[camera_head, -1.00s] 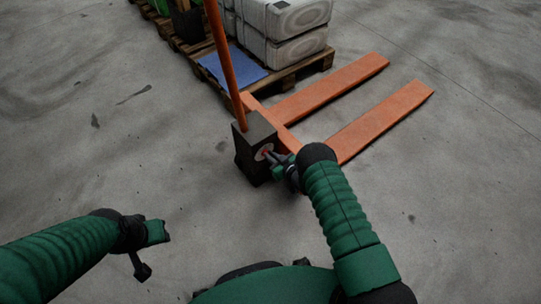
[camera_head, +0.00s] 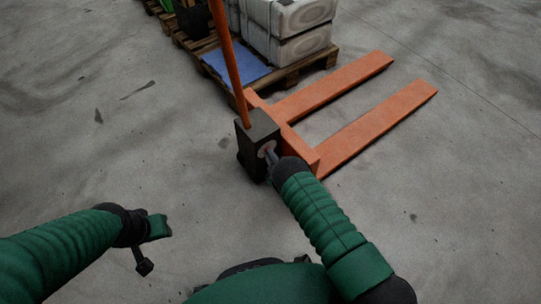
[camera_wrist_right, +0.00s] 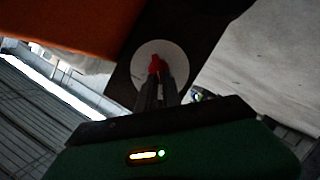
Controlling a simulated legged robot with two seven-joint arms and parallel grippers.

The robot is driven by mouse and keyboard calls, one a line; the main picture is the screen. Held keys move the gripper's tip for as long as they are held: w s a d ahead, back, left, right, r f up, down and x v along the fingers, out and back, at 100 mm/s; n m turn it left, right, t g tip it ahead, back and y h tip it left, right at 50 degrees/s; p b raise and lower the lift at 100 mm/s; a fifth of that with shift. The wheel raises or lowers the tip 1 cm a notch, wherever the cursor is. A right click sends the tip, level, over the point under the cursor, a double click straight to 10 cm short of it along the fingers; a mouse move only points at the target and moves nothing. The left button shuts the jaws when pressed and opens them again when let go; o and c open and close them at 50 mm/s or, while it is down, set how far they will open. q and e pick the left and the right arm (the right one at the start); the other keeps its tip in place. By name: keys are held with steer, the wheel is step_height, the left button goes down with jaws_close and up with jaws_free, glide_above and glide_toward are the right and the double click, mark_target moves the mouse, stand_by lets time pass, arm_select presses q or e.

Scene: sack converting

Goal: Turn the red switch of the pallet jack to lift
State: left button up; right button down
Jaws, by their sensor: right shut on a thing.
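The orange pallet jack (camera_head: 361,126) stands on the floor with its forks toward the upper right. Its dark housing (camera_head: 252,147) carries a pale round dial, which shows in the right wrist view (camera_wrist_right: 146,73). The red switch (camera_wrist_right: 155,63) sits on this dial. My right gripper (camera_wrist_right: 157,76) is shut on the red switch, its two dark fingers on either side of it. In the head view my right gripper (camera_head: 270,155) is at the housing's right face, partly hidden by my wrist. My left gripper (camera_head: 150,247) is empty and apart from the jack, its fingers spread.
The orange handle (camera_head: 227,62) rises from the housing. Wooden pallets (camera_head: 291,75) with stacked pale sacks (camera_head: 299,48) and a blue sheet (camera_head: 236,66) stand behind the jack. The grey floor on the left and right is clear.

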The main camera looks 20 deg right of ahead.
steer(key=shift+s+a+f+n, duration=0.1)
steer(key=shift+a+f+n, duration=0.1)
steer(key=shift+n, duration=0.1)
steer(key=c, duration=1.5)
jaws_free()
steer(key=shift+r, duration=0.1)
steer(key=p+v, duration=0.7)
steer(key=v, duration=0.9)
steer(key=shift+s+p, duration=0.3)
steer(key=shift+s, duration=0.1)
